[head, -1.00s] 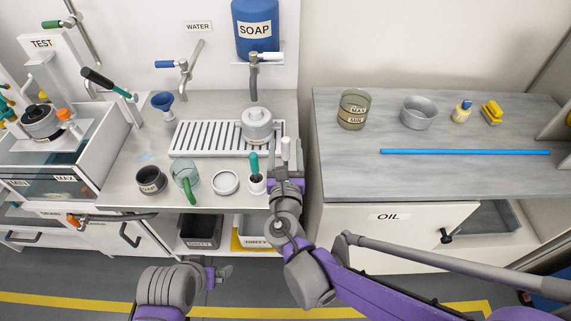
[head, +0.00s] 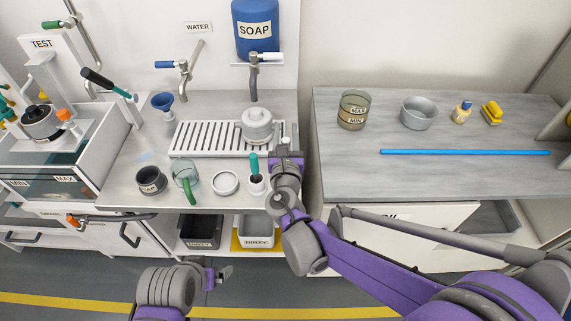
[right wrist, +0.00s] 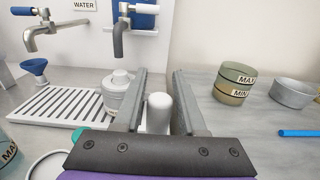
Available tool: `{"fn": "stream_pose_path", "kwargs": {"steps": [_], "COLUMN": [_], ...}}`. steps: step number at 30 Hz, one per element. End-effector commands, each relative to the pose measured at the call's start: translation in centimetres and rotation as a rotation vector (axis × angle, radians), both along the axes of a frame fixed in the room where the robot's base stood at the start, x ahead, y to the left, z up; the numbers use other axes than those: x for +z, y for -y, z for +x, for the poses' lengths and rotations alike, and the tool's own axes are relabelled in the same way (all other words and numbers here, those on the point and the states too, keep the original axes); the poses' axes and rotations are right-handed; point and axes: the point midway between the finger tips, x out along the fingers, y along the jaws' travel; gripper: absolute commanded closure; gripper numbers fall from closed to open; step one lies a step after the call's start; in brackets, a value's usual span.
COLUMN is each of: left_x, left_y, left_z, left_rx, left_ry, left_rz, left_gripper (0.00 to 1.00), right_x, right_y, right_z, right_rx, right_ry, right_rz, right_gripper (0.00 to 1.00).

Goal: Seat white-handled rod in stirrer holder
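The white-handled rod (right wrist: 158,113) shows its white handle between the two fingers of my right gripper (right wrist: 160,85) in the right wrist view. The fingers are apart, with a gap seen at least on the right of the handle. In the head view my right gripper (head: 287,155) is at the counter's right edge and hides most of the rod. A small white holder (head: 257,187) with a teal-handled stirrer (head: 254,164) stands just left of it; I take it for the stirrer holder. My left gripper (head: 224,275) is low in front of the counter; its finger opening is unclear.
A white ring-shaped dish (head: 225,183), a glass mug (head: 185,176) and a dark soap cup (head: 150,180) stand left of the holder. A drain rack (head: 205,140) with a grey lidded pot (head: 257,125) lies behind. The right counter (head: 350,175) has free room in front.

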Motion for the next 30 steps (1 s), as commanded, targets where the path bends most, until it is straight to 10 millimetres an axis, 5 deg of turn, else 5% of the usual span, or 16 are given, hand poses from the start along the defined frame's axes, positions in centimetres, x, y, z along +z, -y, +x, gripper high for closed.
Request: {"fn": "stream_pose_path", "kwargs": {"steps": [6, 30], "left_x": [0.0, 1.5], "left_y": [0.0, 0.0], "left_z": [0.0, 0.2], "left_rx": [0.000, 0.000], "left_ry": [0.000, 0.005], "left_rz": [0.000, 0.000], "left_gripper": [0.00, 0.00], "right_x": [0.0, 1.9], "right_y": [0.0, 0.0], "right_z": [0.0, 0.0], "right_rx": [0.000, 0.000], "right_ry": [0.000, 0.000], "right_rz": [0.000, 0.001], "right_gripper": [1.00, 1.00]}}
